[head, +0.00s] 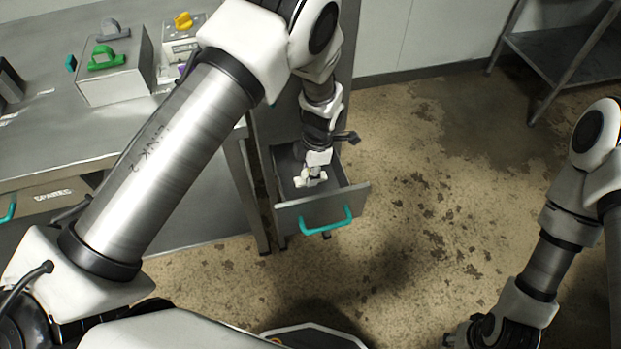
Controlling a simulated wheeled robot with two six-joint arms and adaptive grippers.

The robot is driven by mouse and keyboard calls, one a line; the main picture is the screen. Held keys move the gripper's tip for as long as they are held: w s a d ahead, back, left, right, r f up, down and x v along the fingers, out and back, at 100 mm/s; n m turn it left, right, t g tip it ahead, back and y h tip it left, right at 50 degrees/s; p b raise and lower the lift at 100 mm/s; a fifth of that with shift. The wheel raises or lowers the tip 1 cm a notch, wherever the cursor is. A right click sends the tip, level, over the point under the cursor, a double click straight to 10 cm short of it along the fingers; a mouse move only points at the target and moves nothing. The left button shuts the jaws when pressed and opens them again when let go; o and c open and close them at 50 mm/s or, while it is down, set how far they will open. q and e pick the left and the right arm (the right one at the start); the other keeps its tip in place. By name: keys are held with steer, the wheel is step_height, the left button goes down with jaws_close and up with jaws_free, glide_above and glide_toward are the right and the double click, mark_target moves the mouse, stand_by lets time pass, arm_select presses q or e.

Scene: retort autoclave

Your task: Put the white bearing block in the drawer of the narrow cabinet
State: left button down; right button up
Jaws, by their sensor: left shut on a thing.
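The narrow cabinet's drawer (290,216) is pulled open and has a teal handle (327,223) on its front. My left gripper (315,172) points down into the drawer opening and is shut on the white bearing block (311,182). The block is small and within the drawer's outline; I cannot tell whether it touches the drawer floor. My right gripper (462,338) is at the bottom edge, away from the drawer and partly cut off; its jaws are unclear.
The table has a drawer labelled "SPANNERS" (52,197). A metal rack (560,50) stands far right. The floor between is clear.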

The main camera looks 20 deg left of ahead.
arm_select(q)
steer(key=shift+f, duration=1.95)
steer(key=c, duration=0.9)
jaws_free()
steer(key=r, duration=0.8)
steer(key=d+r, duration=0.1)
steer(key=r, duration=0.3)
steer(key=shift+w+d+r, duration=0.1)
steer(key=shift+w, duration=0.3)
